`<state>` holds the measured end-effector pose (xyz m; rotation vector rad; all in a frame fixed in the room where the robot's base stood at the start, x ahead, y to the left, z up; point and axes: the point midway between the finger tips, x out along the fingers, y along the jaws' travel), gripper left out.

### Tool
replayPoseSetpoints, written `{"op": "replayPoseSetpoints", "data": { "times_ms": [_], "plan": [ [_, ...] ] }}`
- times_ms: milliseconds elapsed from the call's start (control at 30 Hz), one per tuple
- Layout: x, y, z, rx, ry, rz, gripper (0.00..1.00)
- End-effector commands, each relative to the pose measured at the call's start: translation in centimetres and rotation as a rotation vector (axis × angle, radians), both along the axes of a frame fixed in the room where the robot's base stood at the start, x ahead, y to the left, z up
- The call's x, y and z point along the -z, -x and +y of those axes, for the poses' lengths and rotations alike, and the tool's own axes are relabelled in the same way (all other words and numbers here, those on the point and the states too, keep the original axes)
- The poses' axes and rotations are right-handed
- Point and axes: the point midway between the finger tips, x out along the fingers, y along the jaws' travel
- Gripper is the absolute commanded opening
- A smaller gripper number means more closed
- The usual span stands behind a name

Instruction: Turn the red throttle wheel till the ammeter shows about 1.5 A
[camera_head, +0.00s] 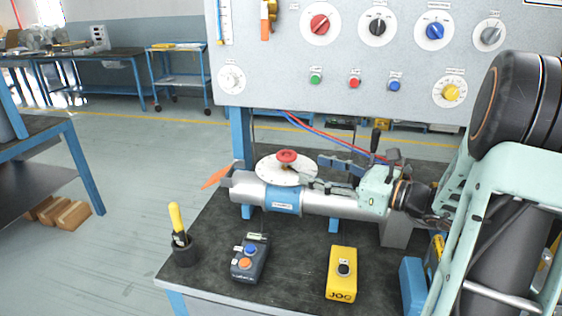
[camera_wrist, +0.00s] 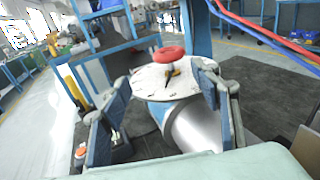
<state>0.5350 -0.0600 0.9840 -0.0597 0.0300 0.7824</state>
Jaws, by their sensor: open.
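The red throttle wheel (camera_head: 287,156) sits above a round white plate (camera_head: 270,168) on top of the silver blower pipe (camera_head: 325,203). In the wrist view the red wheel (camera_wrist: 169,53) shows ahead, with a dark pointer-like mark on the white plate (camera_wrist: 150,84) below it. My gripper (camera_head: 316,172) reaches in from the right, just right of the wheel. Its fingers are spread and empty. In the wrist view the wheel lies beyond the open fingertips (camera_wrist: 163,76), apart from them. No ammeter reading can be made out in either view.
A grey panel (camera_head: 275,75) with several knobs and buttons stands behind. An orange propeller (camera_head: 216,176) is at the pipe's left end. On the bench are a dark button box (camera_head: 250,259), a yellow box (camera_head: 341,274) and a black cup (camera_head: 184,252) with a yellow-handled tool.

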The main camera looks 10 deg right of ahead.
Motion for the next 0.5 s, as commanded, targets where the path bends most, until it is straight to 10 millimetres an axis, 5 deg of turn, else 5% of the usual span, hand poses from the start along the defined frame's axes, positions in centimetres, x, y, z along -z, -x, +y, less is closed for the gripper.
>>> {"op": "replayPoseSetpoints", "data": {
  "times_ms": [167,500],
  "plan": [
    [-0.3,-0.6,-1.2,0.046,-0.069,-0.007,0.57],
    [-0.3,-4.6,2.7,0.041,-0.067,-0.006,0.57]
  ]
}}
